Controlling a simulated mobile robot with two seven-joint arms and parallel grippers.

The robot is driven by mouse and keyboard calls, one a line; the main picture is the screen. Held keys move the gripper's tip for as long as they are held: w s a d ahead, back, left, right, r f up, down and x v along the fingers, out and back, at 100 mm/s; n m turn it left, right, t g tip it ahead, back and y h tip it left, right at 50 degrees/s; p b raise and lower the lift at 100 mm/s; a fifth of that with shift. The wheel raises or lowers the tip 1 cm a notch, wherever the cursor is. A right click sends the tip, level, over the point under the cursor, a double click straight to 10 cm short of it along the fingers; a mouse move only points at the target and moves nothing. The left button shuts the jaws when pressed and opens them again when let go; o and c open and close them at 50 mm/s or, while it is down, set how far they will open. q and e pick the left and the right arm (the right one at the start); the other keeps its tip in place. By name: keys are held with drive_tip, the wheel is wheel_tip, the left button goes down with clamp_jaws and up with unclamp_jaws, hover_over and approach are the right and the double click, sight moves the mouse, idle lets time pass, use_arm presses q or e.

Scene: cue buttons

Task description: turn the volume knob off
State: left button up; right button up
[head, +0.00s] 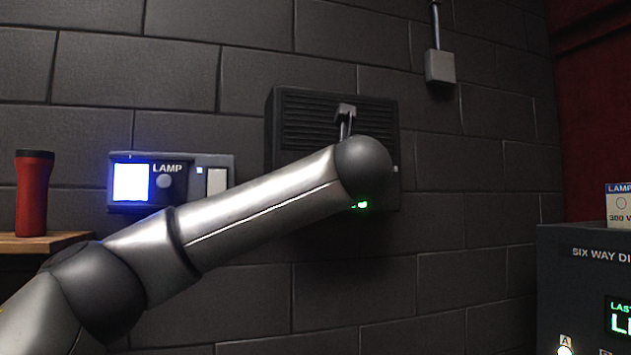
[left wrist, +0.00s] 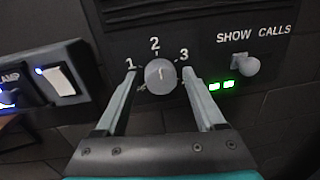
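The volume knob (left wrist: 161,76) is a round grey dial on a dark panel, with 1, 2 and 3 printed around it and a small label, partly hidden, at its lower left. Its pale mark appears to point roughly up, towards 2. My left gripper (left wrist: 160,76) has one finger on each side of the knob, with a narrow gap visible on both sides. In the head view the dark wall box (head: 283,150) carries the panel, but my left arm hides the knob and the gripper there. My right gripper is in neither view.
A SHOW CALLS button (left wrist: 246,66) and green lights (left wrist: 222,86) sit right of the knob. Left of the box is a LAMP panel (head: 165,204) with a lit blue-white square. A red tumbler (head: 33,195) stands on a wooden ledge. A dark SIX WAY cabinet (head: 570,285) stands at right.

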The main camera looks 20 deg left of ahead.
use_arm(q)
clamp_jaws()
idle(0.3)
drive_tip(key=shift+w+f+n+g+y+b, duration=0.15)
drive_tip(key=shift+n+y+b, duration=0.75)
drive_tip(key=shift+n, duration=3.3)
drive_tip(key=shift+s+f+n+g+h+b, duration=0.1)
drive_tip(key=shift+n+b, duration=1.55)
drive_tip(key=shift+n, duration=2.55)
drive_tip(key=shift+w+f+n+g+y+b, duration=0.15)
drive_tip(key=shift+n+y+b, duration=0.75)
drive_tip(key=shift+n, duration=3.3)
drive_tip(key=shift+s+n+h+b, duration=0.1)
drive_tip(key=shift+n+h+b, duration=0.2)
drive_tip(key=shift+h+b, duration=0.1)
